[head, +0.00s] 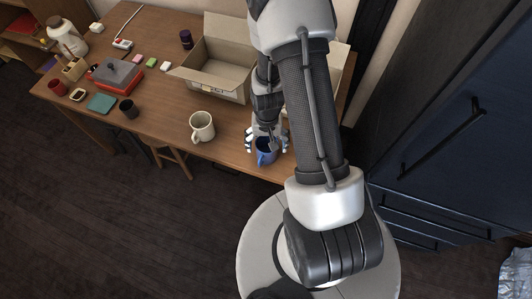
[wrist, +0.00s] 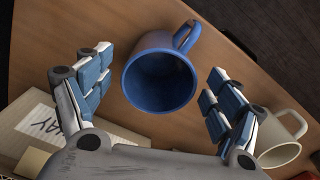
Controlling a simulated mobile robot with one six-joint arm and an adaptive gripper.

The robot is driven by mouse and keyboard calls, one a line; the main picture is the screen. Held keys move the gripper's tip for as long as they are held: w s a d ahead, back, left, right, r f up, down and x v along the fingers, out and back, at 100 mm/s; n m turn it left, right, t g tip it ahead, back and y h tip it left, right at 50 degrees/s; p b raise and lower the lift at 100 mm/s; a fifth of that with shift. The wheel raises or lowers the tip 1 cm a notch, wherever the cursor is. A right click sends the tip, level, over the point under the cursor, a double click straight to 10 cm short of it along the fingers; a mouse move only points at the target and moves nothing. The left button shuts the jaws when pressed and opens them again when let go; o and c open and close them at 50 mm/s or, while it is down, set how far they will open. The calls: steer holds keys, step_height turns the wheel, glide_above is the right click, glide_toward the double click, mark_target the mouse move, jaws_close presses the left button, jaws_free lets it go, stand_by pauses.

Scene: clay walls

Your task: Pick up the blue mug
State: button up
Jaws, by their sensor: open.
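The blue mug (head: 266,152) stands on the wooden table near its front edge in the head view, partly hidden by my gripper. In the wrist view the blue mug (wrist: 160,80) shows its open mouth, with its handle pointing up and to the right. My gripper (head: 266,137) is over the mug in the head view. In the wrist view my gripper (wrist: 155,92) is open, with one finger on each side of the mug and a visible gap to each finger.
A cream mug (head: 202,127) stands left of the blue mug; it also shows at the lower right in the wrist view (wrist: 279,138). An open cardboard box (head: 217,70) is behind. A dark cup (head: 129,108) and a red-grey device (head: 118,76) stand farther left. A dark blue cabinet (head: 450,110) is at right.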

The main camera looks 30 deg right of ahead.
steer(key=shift+w+f+b, duration=0.1)
steer(key=shift+f+b, duration=1.1)
steer(key=shift+f, duration=1.9)
steer(key=shift+r, duration=0.1)
steer(key=shift+c, duration=0.3)
steer(key=c, duration=1.3)
